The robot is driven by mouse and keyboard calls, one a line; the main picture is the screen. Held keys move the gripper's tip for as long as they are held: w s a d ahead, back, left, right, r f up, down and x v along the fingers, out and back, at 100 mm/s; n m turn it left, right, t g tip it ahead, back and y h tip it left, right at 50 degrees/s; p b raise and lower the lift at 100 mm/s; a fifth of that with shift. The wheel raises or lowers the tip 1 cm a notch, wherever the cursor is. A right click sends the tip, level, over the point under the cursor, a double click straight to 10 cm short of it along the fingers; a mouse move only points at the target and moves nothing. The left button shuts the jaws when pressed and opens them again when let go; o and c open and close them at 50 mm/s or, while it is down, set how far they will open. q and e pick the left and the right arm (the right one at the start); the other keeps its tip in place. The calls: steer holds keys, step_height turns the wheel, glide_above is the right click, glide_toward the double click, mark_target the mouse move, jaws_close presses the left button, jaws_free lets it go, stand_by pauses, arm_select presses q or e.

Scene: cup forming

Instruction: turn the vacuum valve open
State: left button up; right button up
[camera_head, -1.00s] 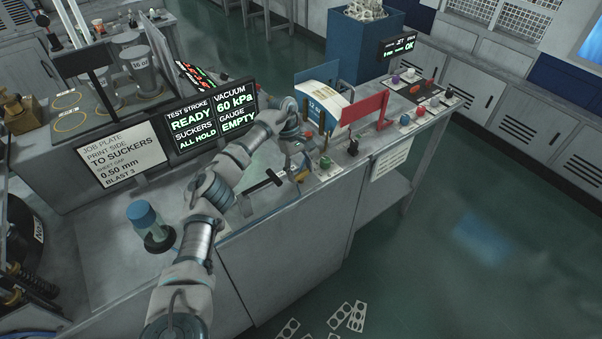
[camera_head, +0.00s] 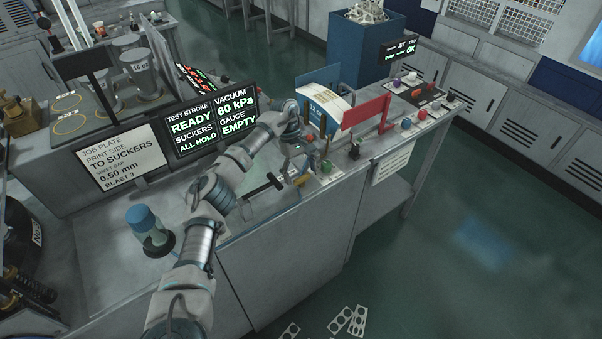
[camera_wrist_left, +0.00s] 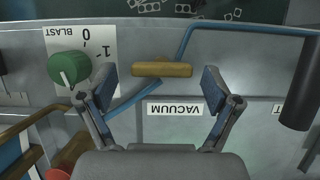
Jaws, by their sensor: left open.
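The vacuum valve's tan bar handle (camera_wrist_left: 162,69) lies crosswise in the left wrist view, beside an upside-down "VACUUM" label (camera_wrist_left: 188,109). My left gripper (camera_wrist_left: 160,82) is open and empty, with a finger on either side of the handle's line. The handle sits level with the fingertips, and I see no clear contact. In the head view the same handle (camera_head: 301,181) shows as a small yellowish piece just below my left gripper (camera_head: 301,168), partly hidden by it. My right gripper is not in view.
A green blast knob (camera_wrist_left: 68,67) stands close to the left finger in the wrist view. A black T-shaped handle (camera_head: 263,184) lies near my forearm. A blue-capped bottle (camera_head: 142,217) stands on the bench. The screen (camera_head: 215,118) reads vacuum 60 kPa.

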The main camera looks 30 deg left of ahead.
arm_select(q)
steer(key=v, duration=0.7)
steer(key=shift+a+r, duration=0.15)
steer(key=shift+w+r, duration=0.1)
stand_by(0.3)
